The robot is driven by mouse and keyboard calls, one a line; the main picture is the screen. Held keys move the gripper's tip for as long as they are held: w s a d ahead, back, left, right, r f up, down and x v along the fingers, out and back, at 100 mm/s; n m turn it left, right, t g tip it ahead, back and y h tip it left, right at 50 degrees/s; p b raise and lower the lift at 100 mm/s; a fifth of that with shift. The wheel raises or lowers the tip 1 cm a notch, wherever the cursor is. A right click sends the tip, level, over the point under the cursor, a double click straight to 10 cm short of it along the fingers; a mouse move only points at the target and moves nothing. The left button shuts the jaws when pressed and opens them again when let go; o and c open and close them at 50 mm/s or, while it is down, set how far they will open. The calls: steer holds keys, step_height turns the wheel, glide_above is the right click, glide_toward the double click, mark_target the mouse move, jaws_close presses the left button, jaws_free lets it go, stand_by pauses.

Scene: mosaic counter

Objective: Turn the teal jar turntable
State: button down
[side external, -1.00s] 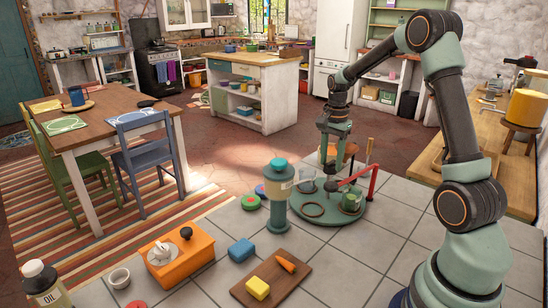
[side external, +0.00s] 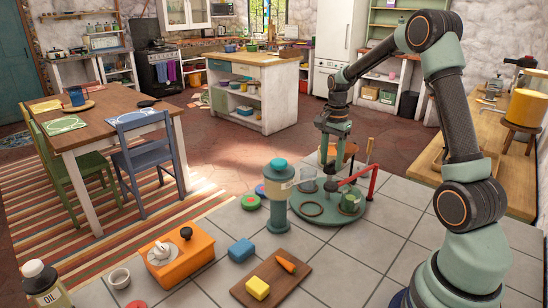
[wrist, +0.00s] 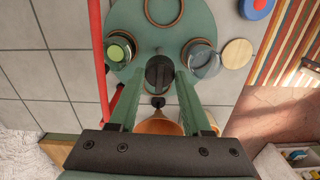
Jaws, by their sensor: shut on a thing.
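The teal turntable (side external: 330,219) lies on the tiled counter as a round disc; it also shows in the wrist view (wrist: 190,14). On it stand a clear glass jar (side external: 306,184) and a glass jar with green contents (side external: 350,204), which shows at left in the wrist view (wrist: 118,51). Brown rings mark the disc. My gripper (wrist: 160,86) is over the disc, its fingers shut on a dark upright knob (wrist: 160,71) between the jars.
A red bar (side external: 373,182) stands beside the turntable and reaches across it; it runs along the left in the wrist view. A tall teal canister (side external: 276,203) stands left of the disc. An orange box (side external: 182,262), blue block (side external: 241,250) and board (side external: 289,276) lie nearer the camera.

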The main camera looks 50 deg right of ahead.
steer(key=shift+m, duration=8.7)
steer(key=shift+c, duration=1.7)
jaws_free()
